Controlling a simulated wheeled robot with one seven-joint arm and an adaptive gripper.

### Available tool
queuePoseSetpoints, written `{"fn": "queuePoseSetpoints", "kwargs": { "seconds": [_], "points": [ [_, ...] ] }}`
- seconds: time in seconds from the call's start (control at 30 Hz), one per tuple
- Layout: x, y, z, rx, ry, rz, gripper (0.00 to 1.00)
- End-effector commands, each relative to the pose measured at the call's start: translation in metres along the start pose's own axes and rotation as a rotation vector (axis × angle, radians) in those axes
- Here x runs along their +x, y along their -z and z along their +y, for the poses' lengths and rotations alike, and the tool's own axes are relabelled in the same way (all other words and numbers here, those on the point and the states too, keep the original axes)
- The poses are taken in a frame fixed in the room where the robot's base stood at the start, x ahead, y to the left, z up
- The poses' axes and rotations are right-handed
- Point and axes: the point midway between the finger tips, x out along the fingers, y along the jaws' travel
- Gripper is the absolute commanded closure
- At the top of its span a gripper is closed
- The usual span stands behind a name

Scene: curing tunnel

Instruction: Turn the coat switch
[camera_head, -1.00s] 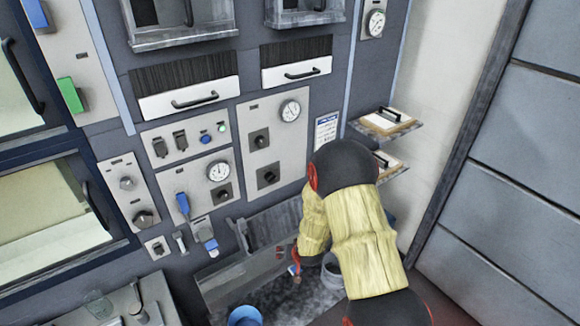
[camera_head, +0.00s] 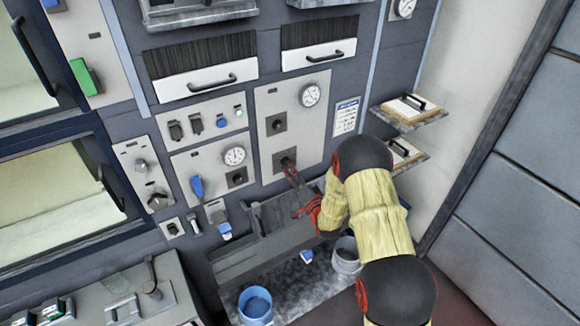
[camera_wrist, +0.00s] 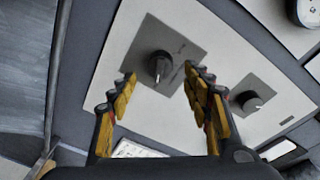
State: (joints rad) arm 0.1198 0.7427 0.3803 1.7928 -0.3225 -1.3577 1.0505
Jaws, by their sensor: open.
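A pale panel (camera_head: 297,95) with a gauge carries two dark rotary knobs on square grey plates. The lower knob (camera_head: 286,160) is right by the tips of my gripper (camera_head: 293,177). In the wrist view, a dark knob (camera_wrist: 160,67) shows between and beyond the spread fingers of my gripper (camera_wrist: 160,75), which hold nothing. I cannot tell whether the fingers touch it. The other knob (camera_wrist: 250,101) is to the right, outside the fingers; it is the upper knob (camera_head: 276,123) in the head view. The labels are too small to read, so I cannot tell which is the coat switch.
A grey trough (camera_head: 270,235) lies below the panel, with a blue cup (camera_head: 256,305) and a grey cup (camera_head: 346,256) on the ledge. Shelves with clipboards (camera_head: 408,110) stick out at the right.

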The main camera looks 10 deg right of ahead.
Motion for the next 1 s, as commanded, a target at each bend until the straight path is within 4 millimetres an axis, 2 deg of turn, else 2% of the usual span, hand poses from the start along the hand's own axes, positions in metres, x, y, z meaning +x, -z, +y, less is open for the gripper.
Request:
{"fn": "queuePoseSetpoints", "kwargs": {
  "seconds": [0.1,0.27,0.63,1.0],
  "points": [
    [0.019,0.000,-0.001,-0.001,0.001,-0.001,0.50],
    [0.035,0.000,0.000,-0.001,0.000,0.000,0.50],
    [0.040,0.000,0.000,-0.001,-0.001,0.000,0.50],
    [0.040,0.000,0.000,-0.001,-0.001,-0.001,0.71]
  ]
}}
